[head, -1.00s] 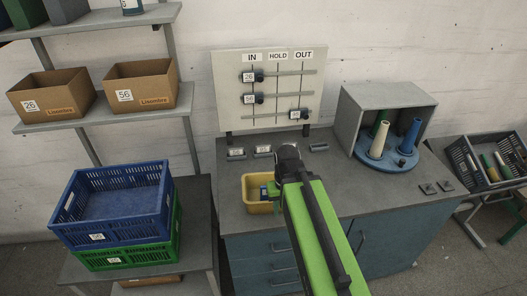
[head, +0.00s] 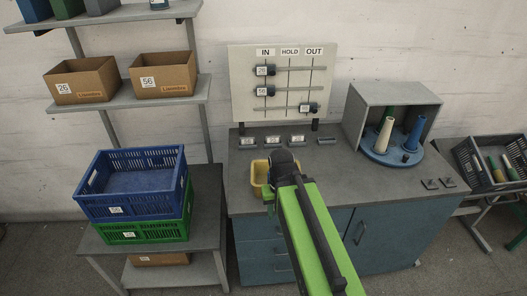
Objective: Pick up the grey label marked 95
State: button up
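Small grey labels with white faces lie in a row on the grey bench top: a left one (head: 247,142), a middle one (head: 273,141) and a right one (head: 298,140). Their numbers are too small to read, so I cannot tell which is marked 95. My gripper (head: 284,160) is at the end of the green and black arm, above the bench and in front of the row. Its fingers are hidden behind the dark wrist, so I cannot see whether it is open or holds anything.
A yellow bin (head: 259,178) is partly hidden behind my arm. The IN/HOLD/OUT board (head: 240,100) stands behind the labels. A plain dark grey piece (head: 327,141) lies right of them. A grey box (head: 399,98) with cones stands on the right; bench between is clear.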

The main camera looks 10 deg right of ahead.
aim_at(269, 139)
jog(key=u, duration=0.3)
jog(key=k, duration=1.05)
jog(key=u, duration=0.4)
jog(key=i, duration=1.65)
jog(key=u, duration=0.4)
